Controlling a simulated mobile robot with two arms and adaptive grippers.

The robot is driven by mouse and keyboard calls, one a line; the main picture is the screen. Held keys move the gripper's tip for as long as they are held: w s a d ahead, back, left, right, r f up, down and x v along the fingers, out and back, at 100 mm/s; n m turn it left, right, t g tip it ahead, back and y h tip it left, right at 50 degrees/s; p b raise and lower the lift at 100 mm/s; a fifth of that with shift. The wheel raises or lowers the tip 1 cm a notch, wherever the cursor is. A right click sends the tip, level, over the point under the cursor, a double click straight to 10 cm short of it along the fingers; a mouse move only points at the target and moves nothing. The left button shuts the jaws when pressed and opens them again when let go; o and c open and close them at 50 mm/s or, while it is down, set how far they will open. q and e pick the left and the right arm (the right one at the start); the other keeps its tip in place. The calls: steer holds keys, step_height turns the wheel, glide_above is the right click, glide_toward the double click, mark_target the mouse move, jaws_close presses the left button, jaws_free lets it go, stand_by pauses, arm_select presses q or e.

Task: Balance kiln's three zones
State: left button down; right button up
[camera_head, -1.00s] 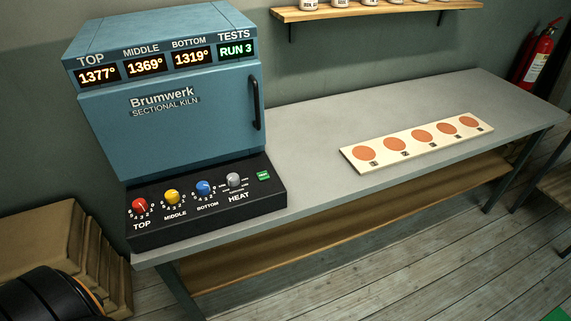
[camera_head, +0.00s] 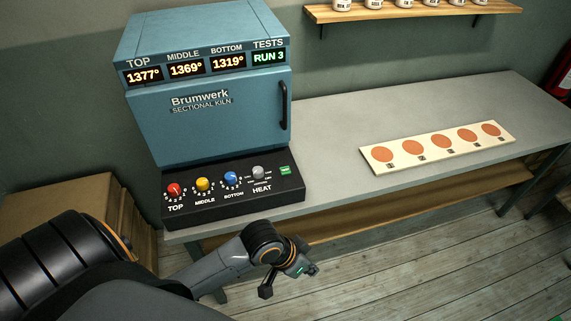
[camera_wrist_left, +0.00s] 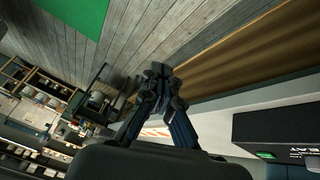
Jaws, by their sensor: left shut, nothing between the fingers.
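The blue Brumwerk sectional kiln (camera_head: 210,125) stands on the grey bench at the left, its door shut. Its displays read TOP 1377°, MIDDLE 1369°, BOTTOM 1319° and TESTS RUN 3. Its black control panel (camera_head: 235,208) has a red TOP knob (camera_head: 174,190), a yellow MIDDLE knob (camera_head: 203,184), a blue BOTTOM knob (camera_head: 231,178), a grey HEAT knob (camera_head: 258,172) and a green button (camera_head: 285,170). My left gripper (camera_head: 290,282) is in front of the bench edge, below and apart from the panel. In the left wrist view its fingers (camera_wrist_left: 158,80) are together and empty. My right gripper is not in view.
A pale board (camera_head: 437,147) with several orange discs lies on the grey bench (camera_head: 340,125). A wall shelf (camera_head: 420,13) holds white jars. A red extinguisher (camera_head: 560,80) hangs at the right. Bench space between panel and board is clear.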

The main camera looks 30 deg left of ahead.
arm_select(q)
steer(key=w+a+r+n+t, duration=0.1)
steer(key=w+a+r+n, duration=0.2)
steer(key=w+a+r, duration=0.3)
steer(key=w+a+r+n+t, duration=0.2)
steer(key=w+a+r+n, duration=0.2)
steer(key=w+a, duration=1.3)
steer(key=shift+a+r+t+h, duration=0.3)
steer(key=shift+a+r, duration=0.05)
steer(key=shift+r, duration=0.6)
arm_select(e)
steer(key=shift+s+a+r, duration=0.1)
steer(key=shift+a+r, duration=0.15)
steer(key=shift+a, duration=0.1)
arm_select(q)
steer(key=shift+w, duration=0.1)
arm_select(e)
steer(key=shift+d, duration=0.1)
